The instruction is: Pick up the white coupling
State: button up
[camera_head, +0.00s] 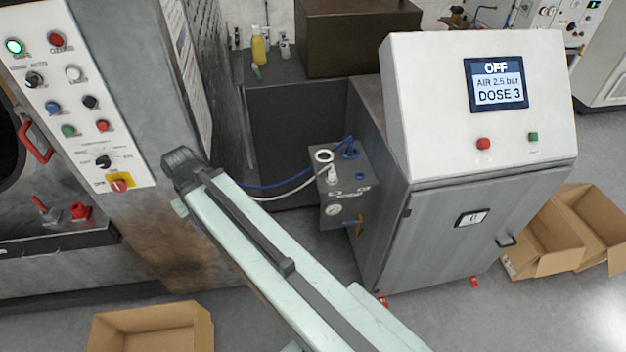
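A small white coupling (332,174) is on top of the grey panel box (335,215) between the two machines. A white hose (285,195) runs to it from the left. Just behind it is a white ring (323,156), and to the right is a blue ring (351,153) with a blue hose. My pale green arm reaches from the lower right to the upper left. The dark end of it, my gripper (178,158), is left of the coupling and well apart from it, in front of the left machine. Its fingers cannot be made out clearly.
The left machine (95,110) has buttons and a red handle. The grey dosing cabinet (450,235) stands close on the right of the panel box, its screen reading OFF. Cardboard boxes lie at the bottom left (150,328) and right (545,240). A yellow bottle (258,48) stands behind.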

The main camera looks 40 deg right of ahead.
aim_at(331, 175)
jog(key=u, duration=0.45)
jog(key=k, duration=0.55)
jog(key=u, duration=0.25)
